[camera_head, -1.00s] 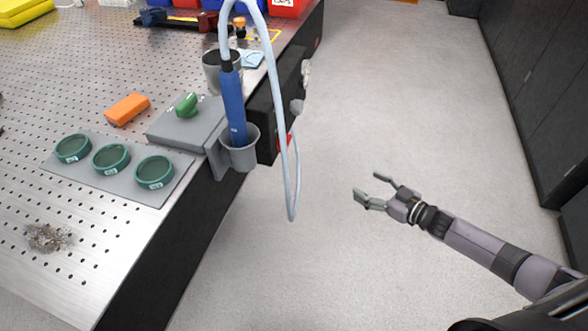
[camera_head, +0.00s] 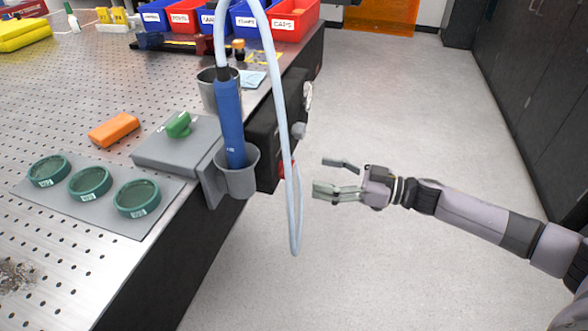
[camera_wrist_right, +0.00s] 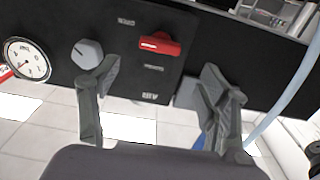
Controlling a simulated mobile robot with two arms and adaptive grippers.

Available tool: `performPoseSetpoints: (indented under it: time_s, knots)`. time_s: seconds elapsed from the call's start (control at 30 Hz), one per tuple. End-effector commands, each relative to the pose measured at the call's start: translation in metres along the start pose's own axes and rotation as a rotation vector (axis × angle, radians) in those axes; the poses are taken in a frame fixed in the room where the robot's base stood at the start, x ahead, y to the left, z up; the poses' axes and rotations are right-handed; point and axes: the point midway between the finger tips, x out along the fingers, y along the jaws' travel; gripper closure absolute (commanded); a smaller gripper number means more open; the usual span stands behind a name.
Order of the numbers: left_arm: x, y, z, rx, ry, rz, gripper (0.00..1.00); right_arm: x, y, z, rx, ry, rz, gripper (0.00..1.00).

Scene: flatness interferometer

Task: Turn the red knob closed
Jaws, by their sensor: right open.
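The red knob (camera_wrist_right: 160,43) is on a black panel (camera_wrist_right: 125,20) in the right wrist view, with its bar lying roughly across the picture. In the head view only a bit of the red knob (camera_head: 288,169) shows behind the pale hose. My right gripper (camera_head: 330,177) is open and empty, to the right of the panel and pointing toward it. In the right wrist view its two fingers (camera_wrist_right: 160,85) stand apart, with the red knob beyond them and between them in the picture. My left gripper is not in view.
A pale hose (camera_head: 283,120) hangs in a loop beside the panel, near my right fingers. A grey knob (camera_wrist_right: 87,54) and a gauge (camera_wrist_right: 27,60) sit beside the red knob. A grey cup (camera_head: 238,181) holds a blue tool. Floor to the right is clear.

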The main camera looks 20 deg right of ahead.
Motion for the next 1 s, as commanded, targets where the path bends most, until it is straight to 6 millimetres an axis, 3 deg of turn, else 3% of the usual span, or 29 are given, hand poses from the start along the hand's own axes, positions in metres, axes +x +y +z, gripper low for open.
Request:
performPoseSetpoints:
  time_s: [0.2,0.4,0.8,1.0]
  knots:
    - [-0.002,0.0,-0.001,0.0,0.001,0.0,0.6,0.046,0.0,-0.001,-0.002,0.003,-0.001,0.3]
    - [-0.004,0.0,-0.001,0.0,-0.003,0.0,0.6,0.071,0.001,0.0,-0.002,0.0,0.001,0.3]
    - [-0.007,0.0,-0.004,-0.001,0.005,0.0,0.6,0.079,0.0,0.001,-0.001,-0.001,0.001,0.3]
    - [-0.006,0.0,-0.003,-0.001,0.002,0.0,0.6,0.079,0.001,0.001,-0.001,-0.001,0.001,0.43]
